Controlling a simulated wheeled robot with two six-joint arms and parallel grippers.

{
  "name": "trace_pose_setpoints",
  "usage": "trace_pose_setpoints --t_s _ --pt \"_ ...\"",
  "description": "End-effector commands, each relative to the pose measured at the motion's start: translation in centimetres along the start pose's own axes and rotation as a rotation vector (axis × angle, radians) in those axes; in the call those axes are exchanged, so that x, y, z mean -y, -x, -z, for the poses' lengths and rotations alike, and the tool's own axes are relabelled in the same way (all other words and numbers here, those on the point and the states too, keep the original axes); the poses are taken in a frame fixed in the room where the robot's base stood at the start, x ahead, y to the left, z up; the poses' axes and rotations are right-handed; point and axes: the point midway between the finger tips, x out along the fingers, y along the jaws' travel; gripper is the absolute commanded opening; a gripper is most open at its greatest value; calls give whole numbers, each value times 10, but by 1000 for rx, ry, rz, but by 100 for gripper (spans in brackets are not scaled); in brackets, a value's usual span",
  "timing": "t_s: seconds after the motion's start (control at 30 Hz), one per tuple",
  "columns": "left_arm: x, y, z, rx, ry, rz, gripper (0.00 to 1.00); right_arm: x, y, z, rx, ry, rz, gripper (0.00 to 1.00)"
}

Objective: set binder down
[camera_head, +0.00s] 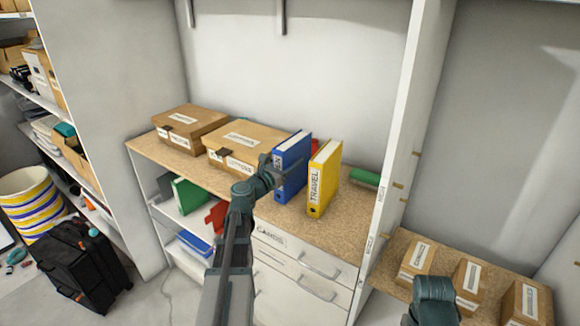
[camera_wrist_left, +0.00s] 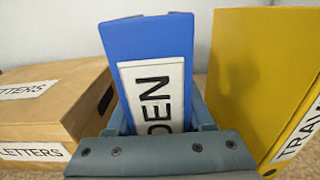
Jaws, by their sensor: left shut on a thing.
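A blue binder (camera_head: 292,165) with a white label stands upright over the speckled counter (camera_head: 330,229), left of a yellow TRAVEL binder (camera_head: 323,178). My left gripper (camera_head: 275,176) is shut on its spine. In the left wrist view the blue binder (camera_wrist_left: 150,62) sits between the fingers, leaning slightly, with "DEN" readable on its label. The yellow binder (camera_wrist_left: 245,80) is close at the right there, with a small gap. I cannot tell whether the blue binder's bottom touches the counter. My right gripper (camera_head: 435,297) is low at the right, its fingers hidden.
Two cardboard boxes (camera_head: 190,127) (camera_head: 243,143) stand on the counter left of the binders. A red item (camera_head: 314,148) is partly hidden behind them, and a green item (camera_head: 364,177) lies to the right. A white upright panel (camera_head: 398,120) bounds the counter. Bare counter lies in front.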

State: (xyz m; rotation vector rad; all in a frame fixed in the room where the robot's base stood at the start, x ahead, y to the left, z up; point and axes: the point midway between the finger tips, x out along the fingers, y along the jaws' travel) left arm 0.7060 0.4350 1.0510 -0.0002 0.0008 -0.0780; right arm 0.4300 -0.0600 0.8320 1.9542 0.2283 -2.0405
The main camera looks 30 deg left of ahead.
Motion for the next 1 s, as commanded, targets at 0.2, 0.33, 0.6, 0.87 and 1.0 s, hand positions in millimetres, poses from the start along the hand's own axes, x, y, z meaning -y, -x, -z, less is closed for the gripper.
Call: trace_pose_setpoints --t_s 0.2,0.33,0.6,0.87,1.0 --pt "0 0 0 1 1 0 0 0 0 0 0 0 0 50" --pt "0 0 1 0 0 0 63 0 -1 0 0 0 0 50" --pt "0 0 1 0 0 0 82 0 -1 0 0 0 0 50" --pt "1 8 -2 0 0 -1 82 0 2 0 0 0 0 50" --pt "2 36 -2 0 0 -3 82 0 2 0 0 0 0 50"
